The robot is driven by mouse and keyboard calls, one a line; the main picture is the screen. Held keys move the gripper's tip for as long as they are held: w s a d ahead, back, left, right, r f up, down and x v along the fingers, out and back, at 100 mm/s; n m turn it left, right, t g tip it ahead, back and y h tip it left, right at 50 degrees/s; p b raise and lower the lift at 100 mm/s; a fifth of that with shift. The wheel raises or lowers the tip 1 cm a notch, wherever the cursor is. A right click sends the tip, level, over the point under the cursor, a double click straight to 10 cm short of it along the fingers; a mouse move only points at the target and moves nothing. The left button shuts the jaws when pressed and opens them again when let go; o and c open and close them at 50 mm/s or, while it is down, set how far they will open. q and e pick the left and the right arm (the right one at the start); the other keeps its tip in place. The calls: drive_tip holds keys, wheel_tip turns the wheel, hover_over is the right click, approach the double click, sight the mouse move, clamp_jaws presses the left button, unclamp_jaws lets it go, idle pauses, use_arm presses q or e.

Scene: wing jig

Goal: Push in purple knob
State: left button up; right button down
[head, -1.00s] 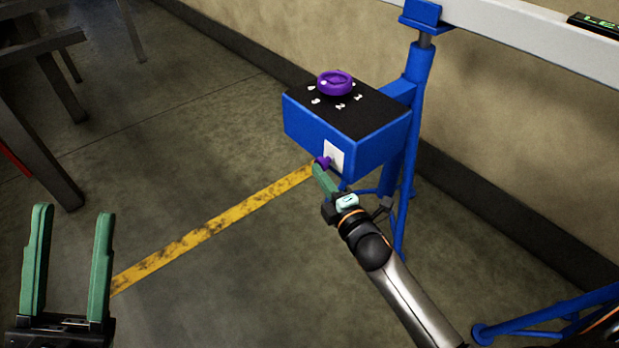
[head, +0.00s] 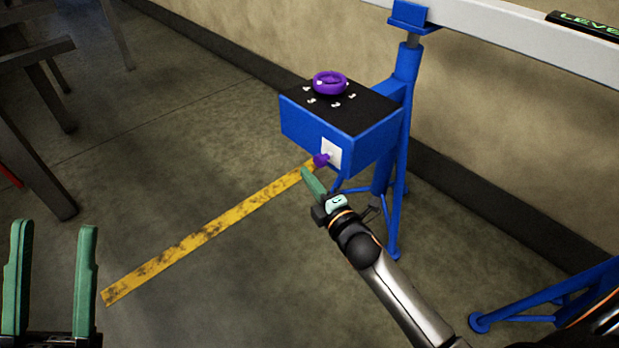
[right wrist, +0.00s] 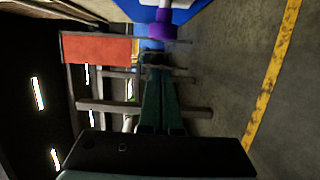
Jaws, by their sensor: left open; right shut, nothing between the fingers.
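A small purple knob (head: 321,160) sticks out from a white plate (head: 331,152) on the front face of the blue box (head: 318,138). In the right wrist view the knob (right wrist: 162,31) is just beyond my fingertips. A larger purple dial (head: 330,84) sits on the box's black top, with white marks around it. My right gripper (head: 307,172) is shut and empty, its green tips just below and left of the front knob, with a small gap in the head view. My left gripper (head: 53,228) is open and empty at the lower left, far from the box.
A blue stand (head: 400,150) carries the box beside a wall. A white beam (head: 500,30) runs above at the right. A yellow strip (head: 205,234) lies on the open floor. Dark metal furniture (head: 35,150) stands at the left.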

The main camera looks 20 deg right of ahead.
use_arm(q)
drive_tip(key=shift+w+a+f+n+y+p, duration=0.3)
drive_tip(key=shift+w+f+n+y+p, duration=0.15)
drive_tip(key=shift+w+f+n+y, duration=0.4)
drive_tip(key=shift+w+a+f+n+y+p, duration=0.25)
drive_tip(key=shift+w+f+n+y+p, duration=0.25)
drive_tip(key=shift+y, duration=0.65)
use_arm(e)
drive_tip(key=s, duration=1)
drive_tip(key=shift+d, duration=0.25)
